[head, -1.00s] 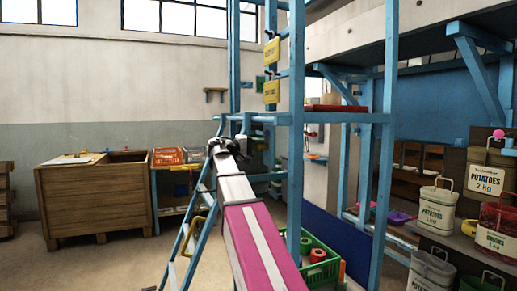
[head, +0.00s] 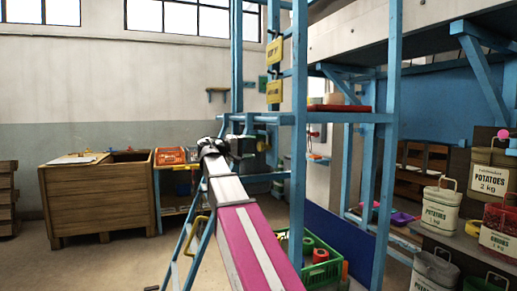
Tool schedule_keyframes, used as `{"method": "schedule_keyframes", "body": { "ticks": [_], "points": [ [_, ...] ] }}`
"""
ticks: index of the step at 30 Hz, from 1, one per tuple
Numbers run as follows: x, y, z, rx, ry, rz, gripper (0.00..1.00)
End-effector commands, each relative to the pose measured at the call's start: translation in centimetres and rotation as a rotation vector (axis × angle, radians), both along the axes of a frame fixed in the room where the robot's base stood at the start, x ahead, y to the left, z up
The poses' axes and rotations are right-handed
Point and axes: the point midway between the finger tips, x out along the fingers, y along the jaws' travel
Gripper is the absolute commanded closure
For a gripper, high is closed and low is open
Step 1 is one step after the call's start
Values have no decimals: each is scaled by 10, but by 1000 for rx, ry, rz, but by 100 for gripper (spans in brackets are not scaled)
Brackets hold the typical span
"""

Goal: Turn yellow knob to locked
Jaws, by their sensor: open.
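My arm reaches forward to the blue frame, with my gripper (head: 243,146) at its far end, small and dark, pointing right. It is open, and I see nothing held in it. A small yellowish spot (head: 262,146) shows just right of the gripper, behind the blue frame's bars; it may be the yellow knob, but it is too small to be sure. I cannot tell its setting or whether the gripper touches it.
The blue frame (head: 299,150) stands close on the right of my arm, with yellow signs (head: 274,92) hanging on it. A green crate (head: 326,262) sits low beside my arm. A wooden bin (head: 98,200) stands at left.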

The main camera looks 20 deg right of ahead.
Motion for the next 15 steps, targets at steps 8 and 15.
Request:
{"method": "schedule_keyframes", "body": {
  "ticks": [8, 15],
  "points": [
    [-1, 45, 0, 1, 1, 2, 30],
    [-2, 58, 0, 0, 1, 0, 30]
  ]
}}
